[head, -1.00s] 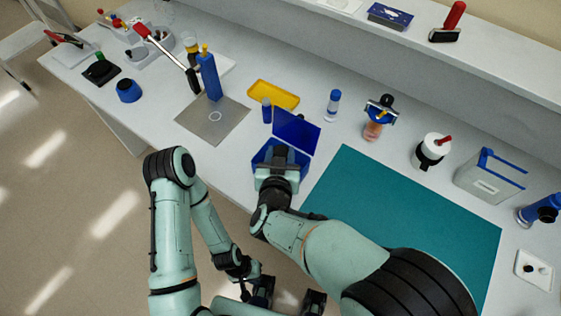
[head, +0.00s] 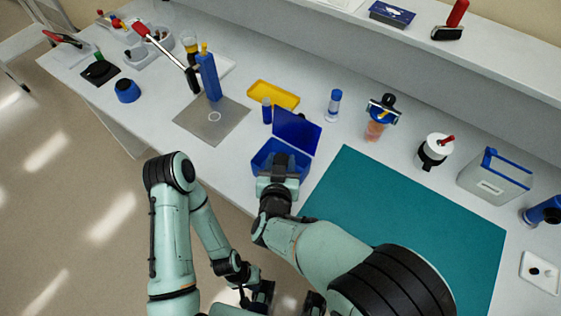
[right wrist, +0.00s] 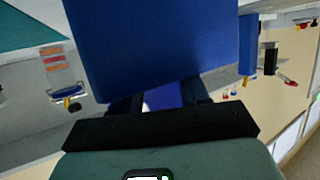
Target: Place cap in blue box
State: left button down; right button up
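The blue box (head: 262,158) stands open on the bench near its front edge, with its blue lid (head: 297,131) raised at the back. My right gripper (head: 284,161) is at the box opening and covers part of the inside. In the right wrist view the lid (right wrist: 160,45) fills the upper middle, and the two dark fingers (right wrist: 160,100) stand apart with a pale patch showing between them. I cannot make out a cap in the fingers or in the box. My left gripper (head: 264,292) is low at the bottom edge, away from the bench, partly cut off.
A teal mat (head: 405,220) lies right of the box. Behind the box are a small blue-topped vial (head: 267,110), a yellow tray (head: 273,95) and a blue-capped tube (head: 333,105). A grey plate (head: 212,120) with a blue post (head: 209,77) is to the left.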

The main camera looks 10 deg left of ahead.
jog(key=shift+o, duration=1.1)
jog(key=shift+f, duration=0.15)
jog(key=shift+s, duration=0.1)
jog(key=shift+f, duration=0.1)
jog(key=shift+a+r, duration=0.1)
jog(key=shift+r, duration=0.2)
jog(key=shift+r+p, duration=0.55)
jog(key=shift+r, duration=0.05)
pick_arm(q)
jog(key=shift+w+r+p, duration=0.25)
jog(key=shift+r, duration=0.35)
jog(key=shift+w+r+p, duration=0.2)
jog(key=shift+w+r, duration=0.05)
jog(key=shift+r, duration=0.3)
pick_arm(e)
jog(key=v, duration=1.2)
jog(key=shift+f, duration=0.15)
